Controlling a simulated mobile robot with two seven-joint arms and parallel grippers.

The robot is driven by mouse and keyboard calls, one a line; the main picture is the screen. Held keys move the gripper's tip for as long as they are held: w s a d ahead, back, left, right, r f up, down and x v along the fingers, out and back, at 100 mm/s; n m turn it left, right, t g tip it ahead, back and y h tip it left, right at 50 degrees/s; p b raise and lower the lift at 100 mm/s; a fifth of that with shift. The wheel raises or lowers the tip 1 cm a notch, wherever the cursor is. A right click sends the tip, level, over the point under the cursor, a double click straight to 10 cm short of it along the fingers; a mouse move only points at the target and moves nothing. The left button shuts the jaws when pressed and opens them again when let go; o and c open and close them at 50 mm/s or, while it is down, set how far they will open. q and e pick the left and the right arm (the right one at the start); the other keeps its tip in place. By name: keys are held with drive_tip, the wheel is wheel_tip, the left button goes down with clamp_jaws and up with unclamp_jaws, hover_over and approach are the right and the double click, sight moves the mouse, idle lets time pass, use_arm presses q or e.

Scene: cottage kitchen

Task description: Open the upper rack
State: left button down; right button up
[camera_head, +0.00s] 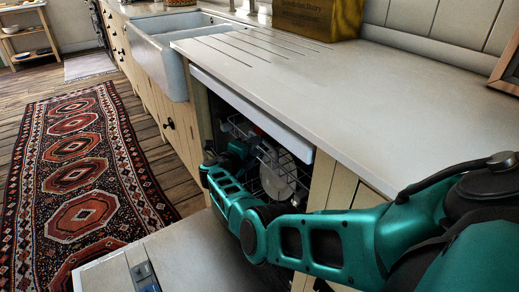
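The dishwasher under the counter is open, with its door (190,255) lowered flat. Inside, a white wire rack (236,124) shows near the top of the opening. It sits within the cabinet, and its right part is in shade. Dishes, among them a pale round plate (279,178), show lower in the opening. My teal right arm reaches in from the right, and my dark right gripper (236,150) is at the left part of the opening, close to the rack. The fingertips blend into the dark wires, so contact and finger opening are unclear. My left gripper is out of view.
The white countertop (300,85) overhangs the opening. A white sink (165,50) is farther left, and a wooden box (318,15) stands at the back of the counter. A patterned rug (80,175) lies on the floor at left. Cream cabinets flank the dishwasher.

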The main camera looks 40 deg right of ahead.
drive_tip(key=shift+b+x, duration=0.55)
drive_tip(key=shift+x, duration=1.1)
clamp_jaws()
